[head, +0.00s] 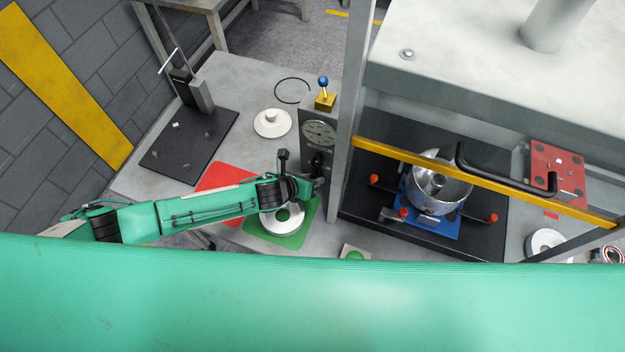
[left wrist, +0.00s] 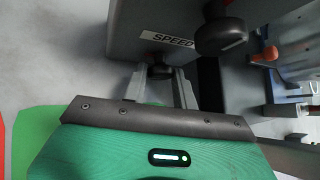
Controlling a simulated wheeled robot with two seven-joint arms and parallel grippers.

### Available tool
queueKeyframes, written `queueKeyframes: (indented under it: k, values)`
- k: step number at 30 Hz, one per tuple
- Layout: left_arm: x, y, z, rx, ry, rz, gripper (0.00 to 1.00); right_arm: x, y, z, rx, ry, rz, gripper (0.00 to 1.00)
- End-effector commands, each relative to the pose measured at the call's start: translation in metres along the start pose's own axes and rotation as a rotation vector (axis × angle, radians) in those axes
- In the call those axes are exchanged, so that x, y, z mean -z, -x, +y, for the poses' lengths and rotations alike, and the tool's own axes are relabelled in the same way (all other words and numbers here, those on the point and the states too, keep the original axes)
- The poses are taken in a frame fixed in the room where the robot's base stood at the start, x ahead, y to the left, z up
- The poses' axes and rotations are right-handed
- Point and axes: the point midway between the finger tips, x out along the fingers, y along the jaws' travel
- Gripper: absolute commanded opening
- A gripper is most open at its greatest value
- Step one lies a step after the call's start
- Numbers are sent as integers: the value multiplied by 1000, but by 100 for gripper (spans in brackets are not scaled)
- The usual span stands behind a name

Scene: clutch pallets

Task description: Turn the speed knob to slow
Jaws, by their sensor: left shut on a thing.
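The grey control box (head: 331,152) stands beside the press post in the head view, with a round dial on its face. In the left wrist view its white label reads SPEED (left wrist: 167,40). Below that label is a small dark speed knob (left wrist: 160,71), mostly hidden by my fingers. My left gripper (left wrist: 161,84) is shut on this knob, one finger on each side. In the head view my left gripper (head: 318,182) reaches the lower front of the box. The knob's pointer and setting cannot be made out. My right gripper is not in view.
A larger black round knob (left wrist: 224,36) sits right of the label. A green mat (head: 304,229) with a ring-shaped part (head: 270,222) lies below my left wrist. The press with a yellow bar (head: 480,178) and a metal pot (head: 452,191) is close on the right.

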Motion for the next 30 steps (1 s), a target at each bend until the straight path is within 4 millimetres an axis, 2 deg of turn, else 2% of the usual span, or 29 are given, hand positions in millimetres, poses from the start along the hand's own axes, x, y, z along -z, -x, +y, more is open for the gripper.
queueKeyframes:
  k: [9,27,28,30]
  values:
    - [2,-1,3,106,108,-28,5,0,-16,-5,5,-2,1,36]
    - [0,0,3,134,139,-35,5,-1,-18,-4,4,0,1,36]
    - [0,0,3,134,139,-35,34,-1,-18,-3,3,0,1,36]
    - [0,0,3,134,138,-35,48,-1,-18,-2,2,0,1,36]
